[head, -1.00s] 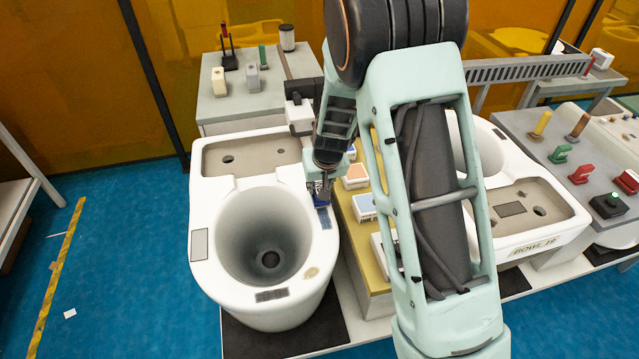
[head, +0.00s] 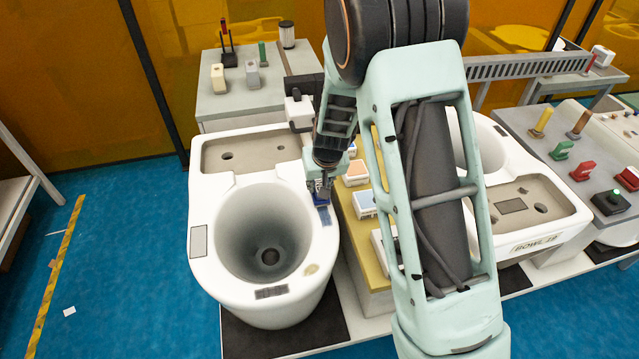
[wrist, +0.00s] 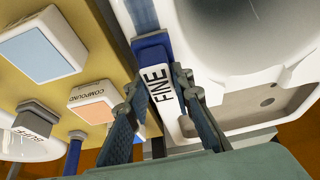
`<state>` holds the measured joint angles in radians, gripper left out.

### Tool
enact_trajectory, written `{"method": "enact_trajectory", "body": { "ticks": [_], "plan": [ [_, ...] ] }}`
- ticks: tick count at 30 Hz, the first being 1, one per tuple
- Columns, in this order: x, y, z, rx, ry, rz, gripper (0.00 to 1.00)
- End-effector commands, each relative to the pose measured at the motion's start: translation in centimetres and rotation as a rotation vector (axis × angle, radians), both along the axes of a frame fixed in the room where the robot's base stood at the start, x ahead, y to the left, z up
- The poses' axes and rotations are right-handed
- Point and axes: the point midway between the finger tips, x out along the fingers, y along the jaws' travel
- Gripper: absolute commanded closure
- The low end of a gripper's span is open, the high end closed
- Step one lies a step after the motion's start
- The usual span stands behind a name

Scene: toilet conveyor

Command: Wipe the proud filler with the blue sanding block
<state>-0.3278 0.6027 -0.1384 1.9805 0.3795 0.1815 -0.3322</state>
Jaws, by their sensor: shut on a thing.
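My gripper (wrist: 163,85) is shut on the blue sanding block (wrist: 151,45), which has a white label reading FINE. In the head view my gripper (head: 321,184) is over the right rim of the near white toilet bowl (head: 214,275). The block (head: 321,199) is low at the rim; whether it touches is unclear. A grey-blue patch (head: 325,216) lies on the rim just in front of the block. A tan patch (head: 311,269) is on the front right rim, a grey patch (head: 198,241) on the left, and a dark patch (head: 271,292) in front. I cannot tell which is proud filler.
A yellow-topped stand (head: 374,262) beside the bowl holds several labelled blocks, including one marked COMPOUND (wrist: 93,101). A second bowl (head: 548,240) stands to the right beyond my arm. A grey bench (head: 237,103) with small items is behind. Floor at left is mostly clear.

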Motion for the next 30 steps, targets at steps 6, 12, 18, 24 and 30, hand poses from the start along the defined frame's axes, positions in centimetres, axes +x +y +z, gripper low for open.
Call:
{"method": "enact_trajectory", "body": {
  "ticks": [6, 12, 18, 24, 30],
  "plan": [
    [0.0, 0.0, -0.5, 0.000, -0.001, 0.000, 0.98],
    [-0.7, -0.1, -0.5, 0.000, 0.000, -0.001, 0.98],
    [-2.4, -0.5, -0.3, 0.001, -0.001, -0.002, 0.98],
    [-3.2, -0.7, -0.2, 0.001, -0.001, -0.001, 0.98],
    [-4.4, -0.9, -0.4, 0.001, 0.000, -0.002, 0.98]
  ]
}}
